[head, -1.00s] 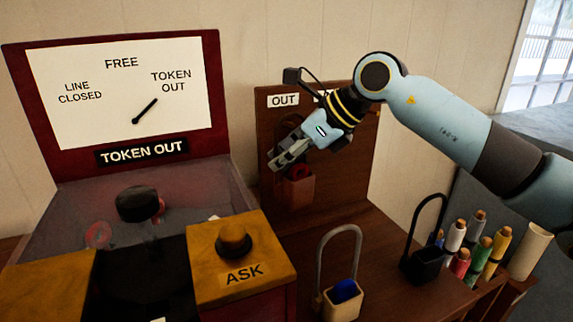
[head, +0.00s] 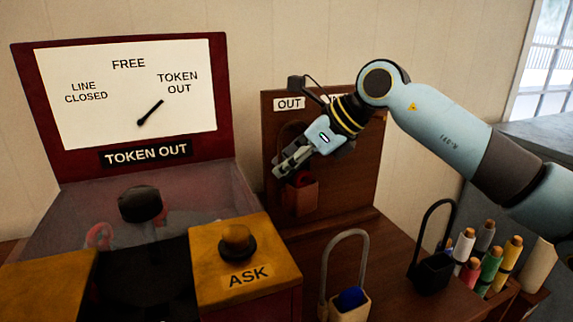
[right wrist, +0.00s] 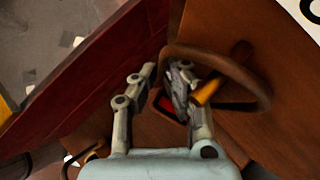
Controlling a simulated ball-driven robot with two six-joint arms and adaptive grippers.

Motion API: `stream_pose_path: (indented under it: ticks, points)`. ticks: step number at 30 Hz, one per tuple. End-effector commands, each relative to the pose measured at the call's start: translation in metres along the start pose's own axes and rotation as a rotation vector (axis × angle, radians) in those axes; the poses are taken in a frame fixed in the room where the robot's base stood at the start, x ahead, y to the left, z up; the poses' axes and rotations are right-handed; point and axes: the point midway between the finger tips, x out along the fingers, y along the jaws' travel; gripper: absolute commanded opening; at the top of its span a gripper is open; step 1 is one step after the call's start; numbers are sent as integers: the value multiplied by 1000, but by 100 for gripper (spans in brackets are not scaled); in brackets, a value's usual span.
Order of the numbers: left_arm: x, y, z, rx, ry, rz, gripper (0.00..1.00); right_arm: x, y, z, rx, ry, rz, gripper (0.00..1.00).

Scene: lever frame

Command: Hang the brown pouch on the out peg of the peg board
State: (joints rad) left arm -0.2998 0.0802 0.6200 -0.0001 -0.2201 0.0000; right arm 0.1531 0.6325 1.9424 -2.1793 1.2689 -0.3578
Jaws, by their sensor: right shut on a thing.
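The brown pouch (head: 301,198), with something red inside, hangs upright in front of the peg board (head: 345,190), under the OUT label (head: 289,104). My left gripper is not in view.
The red token instrument (head: 221,100) with its ASK box (head: 268,262) stands close on the left. A pouch with a grey hoop (head: 350,303) and a black pouch (head: 432,273) stand on the desk in front, near several coloured flags (head: 490,262).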

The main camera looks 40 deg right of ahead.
Motion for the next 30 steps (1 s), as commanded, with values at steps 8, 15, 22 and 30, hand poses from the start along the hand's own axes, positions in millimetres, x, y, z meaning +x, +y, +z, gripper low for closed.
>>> stream_pose_path:
  ticks: [8,15,22,30]
  points:
    - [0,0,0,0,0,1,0,0,0,0,-1,-1,0,35]
    - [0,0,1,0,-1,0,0,-1,0,-1,0,2,0,35]
    - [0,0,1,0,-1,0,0,-25,-1,-1,-5,5,-4,35]
    - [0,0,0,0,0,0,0,-61,-2,-2,-4,4,-4,35]
